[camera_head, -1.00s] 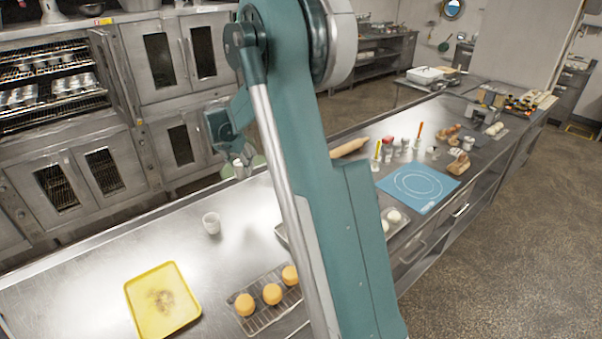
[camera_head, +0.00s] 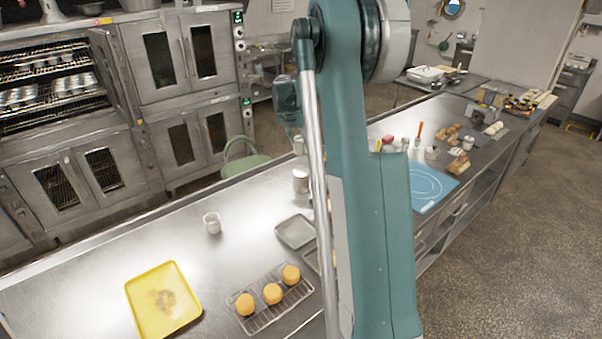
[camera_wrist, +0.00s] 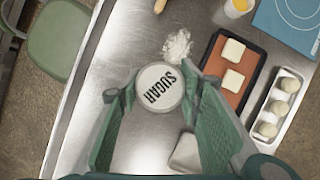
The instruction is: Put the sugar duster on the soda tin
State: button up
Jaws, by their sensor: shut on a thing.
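The sugar duster (camera_wrist: 160,87) is a round pale container with "SUGAR" on its lid. In the wrist view it sits between the two fingers of my gripper (camera_wrist: 155,100), which is shut on it. In the head view a small pale piece of it (camera_head: 298,146) shows below my wrist, left of my arm. A pale cylindrical tin (camera_head: 300,181) stands upright on the counter below that; it looks like the soda tin, but no label can be read. The wrist view does not show this tin; the duster seems to cover it.
A grey tray (camera_head: 295,232) lies near the tin. A white cup (camera_head: 212,223), a yellow tray (camera_head: 163,300) and a rack with orange buns (camera_head: 251,314) are nearer on the counter. A white powder heap (camera_wrist: 177,46) and a dough tray (camera_wrist: 258,58) lie beside the duster in the wrist view.

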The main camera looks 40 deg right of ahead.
aim_at(301, 154)
jog(key=shift+s+d, duration=0.1)
jog(key=shift+d, duration=0.1)
jog(key=shift+f, duration=3.1)
jog(key=shift+f+p, duration=0.35)
jog(key=shift+f, duration=1.5)
jog(key=shift+f, duration=0.15)
jog(key=o, duration=0.5)
jog(key=shift+c, duration=0.2)
jog(key=o, duration=0.5)
jog(key=shift+c, duration=0.2)
